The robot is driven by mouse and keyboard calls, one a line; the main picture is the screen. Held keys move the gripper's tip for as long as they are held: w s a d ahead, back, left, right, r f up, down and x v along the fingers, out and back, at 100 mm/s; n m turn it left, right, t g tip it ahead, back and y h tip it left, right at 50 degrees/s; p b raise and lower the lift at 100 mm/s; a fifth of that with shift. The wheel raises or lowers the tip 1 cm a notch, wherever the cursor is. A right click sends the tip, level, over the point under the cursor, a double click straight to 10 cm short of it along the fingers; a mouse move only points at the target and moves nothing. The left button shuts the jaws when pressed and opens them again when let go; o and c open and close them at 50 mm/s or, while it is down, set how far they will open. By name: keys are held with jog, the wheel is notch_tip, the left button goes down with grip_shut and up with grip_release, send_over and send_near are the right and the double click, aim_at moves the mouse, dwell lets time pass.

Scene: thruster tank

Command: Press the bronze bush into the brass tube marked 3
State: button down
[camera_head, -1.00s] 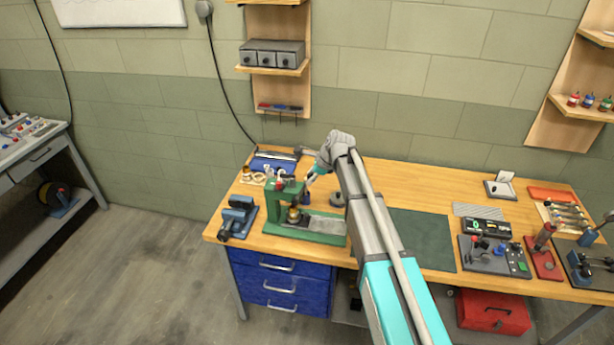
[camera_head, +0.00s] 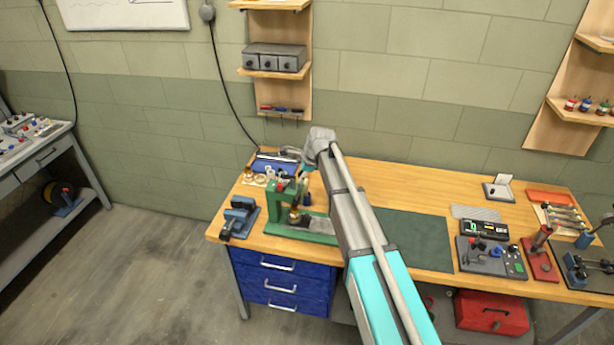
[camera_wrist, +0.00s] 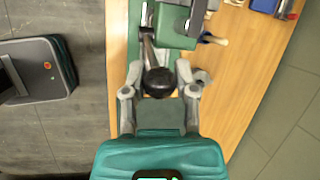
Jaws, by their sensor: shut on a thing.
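My gripper (camera_wrist: 158,84) is shut on the black ball knob (camera_wrist: 158,78) at the end of a lever, in the wrist view. The lever (camera_wrist: 148,49) runs from the knob up to the green press (camera_wrist: 177,28). In the head view the green press (camera_head: 311,232) stands at the left part of the bench, with my arm reaching over beside it. A small brass-coloured piece (camera_head: 294,216) is upright under the press head. I cannot tell the bush from the tube there, and no number is readable.
A blue vice (camera_head: 238,217) stands left of the press. A blue tray (camera_head: 274,165) and small ring parts (camera_head: 257,180) lie behind it. A dark green mat (camera_head: 415,240) lies right of my arm, with a control box (camera_head: 492,257) beyond. Wall shelves (camera_head: 275,72) hang above.

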jog(key=shift+a, duration=0.1)
jog(key=shift+c, duration=1.9)
grip_release()
jog(key=shift+s+r, duration=0.1)
jog(key=shift+s, duration=0.05)
jog(key=shift+d+f, duration=0.35)
jog(key=s+d+f+n+h+b, duration=0.1)
jog(key=s+d+f+n+b, duration=0.3)
jog(key=s+d, duration=0.3)
jog(key=s+d+f+n+g+h+b, duration=0.1)
jog(key=s+d+f+n+b, duration=0.3)
jog(key=s, duration=0.9)
jog(key=s+d+f+n+g+h+b, duration=0.1)
jog(key=s+d+f+n+h+b, duration=0.1)
jog(key=s+d+f+n+b, duration=0.3)
jog(key=s+d+f+n, duration=0.1)
jog(key=s+d+n, duration=0.3)
jog(key=d, duration=0.3)
jog(key=shift+s+d, duration=0.2)
jog(key=shift+s, duration=0.2)
